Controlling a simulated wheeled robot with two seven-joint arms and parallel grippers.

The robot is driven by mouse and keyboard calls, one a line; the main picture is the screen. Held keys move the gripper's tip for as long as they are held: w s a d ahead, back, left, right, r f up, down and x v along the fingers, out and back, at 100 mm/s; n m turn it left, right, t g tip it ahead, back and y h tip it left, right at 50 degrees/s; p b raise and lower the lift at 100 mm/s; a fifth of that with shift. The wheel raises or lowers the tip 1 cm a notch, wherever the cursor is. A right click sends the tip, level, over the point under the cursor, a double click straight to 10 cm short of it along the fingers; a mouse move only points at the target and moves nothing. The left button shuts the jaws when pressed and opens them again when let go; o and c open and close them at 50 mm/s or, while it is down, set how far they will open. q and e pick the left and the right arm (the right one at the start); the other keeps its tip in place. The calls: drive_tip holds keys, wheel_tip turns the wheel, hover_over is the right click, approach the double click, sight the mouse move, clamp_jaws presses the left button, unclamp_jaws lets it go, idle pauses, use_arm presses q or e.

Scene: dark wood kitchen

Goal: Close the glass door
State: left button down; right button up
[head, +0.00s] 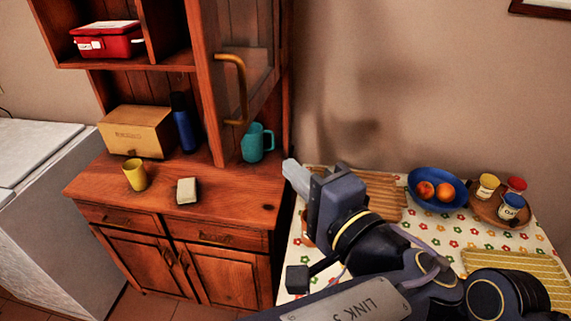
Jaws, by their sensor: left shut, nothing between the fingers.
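The glass door (262,65) is the wood-framed pane on the right of the upper cabinet. It stands ajar, its left edge swung out toward me and its right edge at the cabinet's right side. A curved brass handle (236,92) is on its left stile. My right gripper is out of view.
The counter holds a yellow cup (135,175), a small pale block (187,191), a wooden box (135,131), a blue bottle (184,123) and a teal jug (254,143). The table (443,230) at right bears a blue fruit bowl (447,202) and a jar tray (484,213).

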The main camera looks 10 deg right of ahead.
use_arm(q)
drive_tip(key=p, duration=0.2)
approach(236, 134)
drive_tip(key=w+d, duration=0.1)
drive_tip(key=w, duration=0.3)
drive_tip(key=a, duration=0.1)
drive_tip(key=a+p, duration=0.1)
drive_tip(key=a, duration=0.1)
drive_tip(key=shift+w+r, duration=0.1)
drive_tip(key=shift+w, duration=0.2)
drive_tip(key=shift+w+a, duration=0.15)
drive_tip(key=shift+a, duration=0.1)
